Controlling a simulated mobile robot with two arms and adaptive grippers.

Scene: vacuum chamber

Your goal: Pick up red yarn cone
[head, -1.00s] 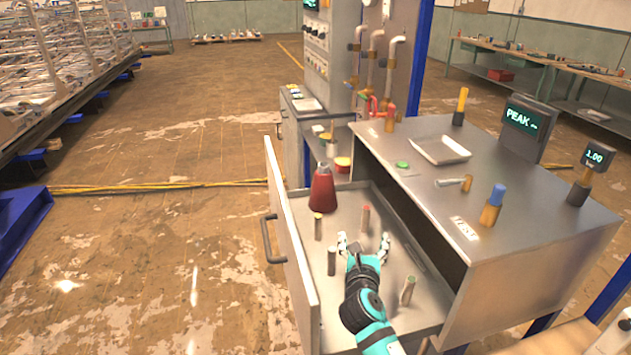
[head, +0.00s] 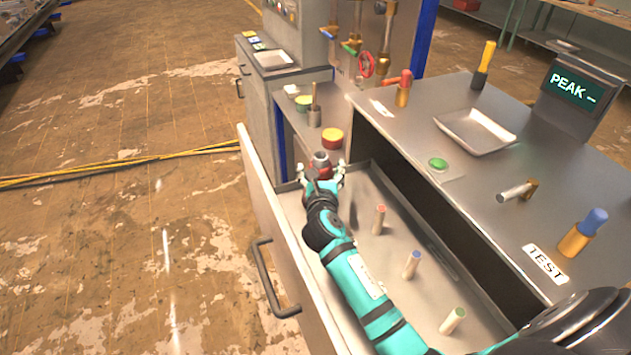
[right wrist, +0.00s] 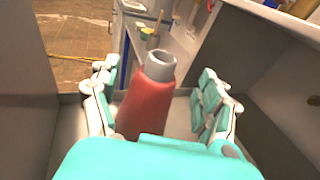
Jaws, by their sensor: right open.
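The red yarn cone (right wrist: 148,100) stands upright in the open drawer (head: 402,305), with a grey top. In the right wrist view it is between the two open fingers of my right gripper (right wrist: 160,105). Gaps show beside it, so the fingers do not look closed on it. In the head view, my right gripper (head: 322,174) is at the drawer's far end and hides most of the cone (head: 321,158). My left gripper is not in view.
Several small pegs stand in the drawer, including a red-topped one (head: 379,219) and a blue-topped one (head: 412,263). The grey cabinet top (head: 400,125) overhangs the drawer's right side. The drawer front (head: 262,205) with its handle borders the left.

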